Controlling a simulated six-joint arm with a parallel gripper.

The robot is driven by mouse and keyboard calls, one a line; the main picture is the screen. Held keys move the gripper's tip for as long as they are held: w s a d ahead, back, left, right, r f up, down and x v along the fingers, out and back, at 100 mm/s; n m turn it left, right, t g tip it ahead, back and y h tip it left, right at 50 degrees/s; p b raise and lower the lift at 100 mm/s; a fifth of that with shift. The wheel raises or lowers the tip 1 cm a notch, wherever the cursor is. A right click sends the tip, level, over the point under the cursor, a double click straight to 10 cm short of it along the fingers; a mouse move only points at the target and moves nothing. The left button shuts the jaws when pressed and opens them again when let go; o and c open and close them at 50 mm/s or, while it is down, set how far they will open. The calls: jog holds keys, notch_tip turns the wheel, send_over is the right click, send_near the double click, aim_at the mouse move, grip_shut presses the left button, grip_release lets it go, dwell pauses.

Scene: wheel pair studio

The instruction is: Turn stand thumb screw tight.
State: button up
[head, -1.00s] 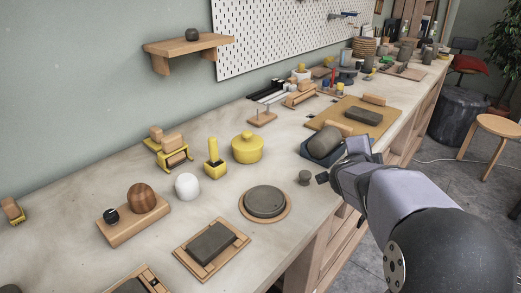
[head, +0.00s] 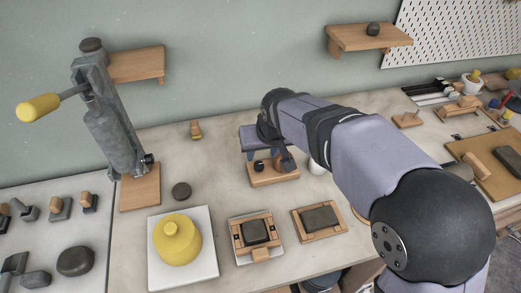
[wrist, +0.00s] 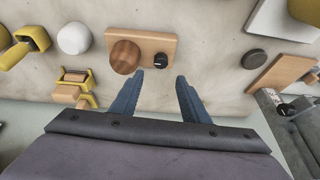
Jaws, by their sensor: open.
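A grey metal stand (head: 114,125) with a yellow-handled lever is upright on a wooden base at the left of the head view. A small dark screw knob (head: 148,158) shows on its lower right side. In the wrist view, part of the stand (wrist: 303,126) and a dark knob (wrist: 282,107) show at the right edge. My gripper (wrist: 160,77) is open and empty, well away from the stand. Its fingers point towards a wooden block (wrist: 146,40) with a brown ball and a black knob (wrist: 160,59); contact cannot be told. In the head view my arm partly hides this block.
A yellow lidded pot (head: 178,243) on a white slab stands in front of the stand. A dark disc (head: 181,190) lies to the stand's right. A wall shelf (head: 137,65) is behind the stand. Some bare bench top lies between the stand and the wooden block.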

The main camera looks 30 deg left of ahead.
aim_at(259, 164)
jog(key=shift+s+p+x, duration=0.2)
jog(key=shift+p+x, duration=0.85)
jog(key=shift+x, duration=2.65)
jog(key=shift+d+f, duration=0.1)
jog(key=shift+d, duration=0.1)
jog(key=shift+c, duration=0.4)
grip_shut()
